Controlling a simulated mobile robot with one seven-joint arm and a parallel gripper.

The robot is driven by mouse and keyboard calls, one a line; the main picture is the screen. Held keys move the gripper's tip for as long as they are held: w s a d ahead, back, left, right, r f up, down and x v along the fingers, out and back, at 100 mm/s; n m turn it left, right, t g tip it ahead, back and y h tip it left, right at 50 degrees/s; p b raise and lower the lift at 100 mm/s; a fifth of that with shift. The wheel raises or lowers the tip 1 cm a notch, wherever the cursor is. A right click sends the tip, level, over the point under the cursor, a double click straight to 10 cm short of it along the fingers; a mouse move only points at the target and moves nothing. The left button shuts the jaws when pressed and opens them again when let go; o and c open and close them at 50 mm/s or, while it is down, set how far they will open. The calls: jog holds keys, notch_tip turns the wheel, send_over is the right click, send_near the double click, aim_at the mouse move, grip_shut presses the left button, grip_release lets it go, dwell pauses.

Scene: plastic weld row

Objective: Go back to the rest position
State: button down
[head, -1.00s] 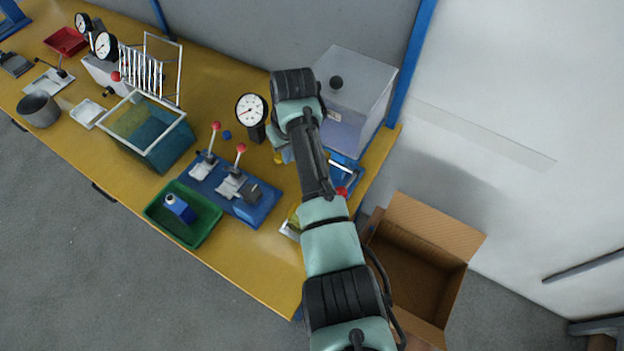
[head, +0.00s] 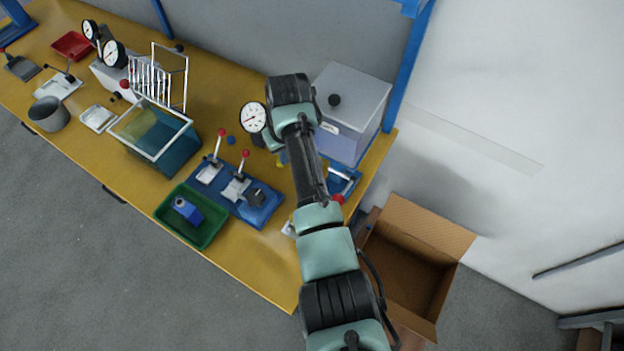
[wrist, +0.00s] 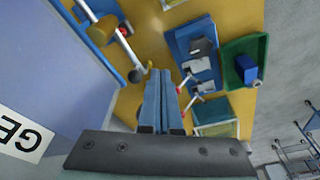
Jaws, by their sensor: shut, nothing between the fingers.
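My gripper (wrist: 166,84) shows in the wrist view with its two blue fingers together, shut and empty, above the yellow bench. In the head view my arm reaches over the bench's right end, and the gripper itself is hidden behind my arm. No object is held. The blue clamp fixture (head: 238,193) with red-knobbed levers lies left of my arm, and it shows in the wrist view (wrist: 195,48) beyond the fingertips. A grey lidded box (head: 348,115) stands just right of my arm, and its side fills the left of the wrist view (wrist: 60,75).
A green tray (head: 205,236) holds a blue bottle (head: 187,210). A dial gauge (head: 253,117) stands close left of my arm. A glass tank (head: 180,155) and wire rack (head: 172,75) are further left. An open carton (head: 408,280) sits on the floor at right. The floor front left is clear.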

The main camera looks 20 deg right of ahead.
notch_tip(320, 180, up, 2)
jog(key=shift+r+p, duration=0.25)
jog(key=shift+p, duration=0.6)
jog(key=w+a+r+t+b, duration=0.1)
jog(key=w+a+r+t, duration=0.3)
jog(key=r, duration=0.6)
jog(key=w+a+r+t+b, duration=0.1)
jog(key=w+r+t+b, duration=0.1)
jog(key=w+r+t, duration=0.6)
jog(key=s+a+r+t, duration=0.1)
jog(key=s+r, duration=0.1)
jog(key=r, duration=0.5)
jog(key=s+a+r+t, duration=0.1)
jog(key=s+r, duration=0.1)
jog(key=r, duration=0.5)
jog(key=s+a+r+m+t+b, duration=0.1)
jog(key=s+a+r+t+b, duration=0.2)
jog(key=s+r+t, duration=0.8)
jog(key=s+r, duration=1.2)
jog(key=r, duration=0.2)
jog(key=shift+r+m, duration=0.15)
jog(key=shift+m, duration=0.15)
